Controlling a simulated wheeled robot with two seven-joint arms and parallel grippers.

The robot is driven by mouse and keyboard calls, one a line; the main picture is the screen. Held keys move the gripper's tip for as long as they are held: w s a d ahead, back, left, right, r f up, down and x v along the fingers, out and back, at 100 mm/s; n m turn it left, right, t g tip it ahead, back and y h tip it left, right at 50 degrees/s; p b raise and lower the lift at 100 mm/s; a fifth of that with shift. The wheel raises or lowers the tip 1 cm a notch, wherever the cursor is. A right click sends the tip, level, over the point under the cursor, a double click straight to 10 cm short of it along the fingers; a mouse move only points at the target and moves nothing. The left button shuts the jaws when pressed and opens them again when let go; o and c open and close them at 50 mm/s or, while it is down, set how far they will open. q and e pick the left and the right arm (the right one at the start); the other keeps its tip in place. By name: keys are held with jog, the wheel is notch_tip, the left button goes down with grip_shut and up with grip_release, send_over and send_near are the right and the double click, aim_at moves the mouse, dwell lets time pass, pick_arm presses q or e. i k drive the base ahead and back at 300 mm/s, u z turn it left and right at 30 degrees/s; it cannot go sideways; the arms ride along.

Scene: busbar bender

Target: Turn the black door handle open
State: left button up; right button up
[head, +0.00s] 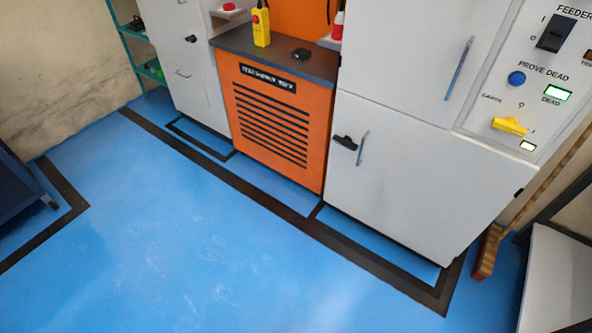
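A black door handle (345,142) sits on the lower white cabinet door (420,170), right of the orange unit. It lies roughly level, with a slim grey vertical pull bar (363,148) just right of it. The door looks closed. Another small black handle (191,38) is on the white cabinet (180,70) at the upper left; its details are too small to tell. Neither of my grippers shows in the head view.
An orange unit (270,150) with a dark top stands between the cabinets, carrying a yellow tester (261,26). A control panel (530,80) with a yellow switch (509,126) is at the right. A dark-blue cart (22,195) stands left. The blue floor (190,250) in front is clear.

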aim_at(346, 142)
jog(key=u, duration=0.9)
jog(key=i, duration=1.8)
jog(key=z, duration=1.55)
jog(key=i, duration=0.55)
jog(key=z, duration=0.65)
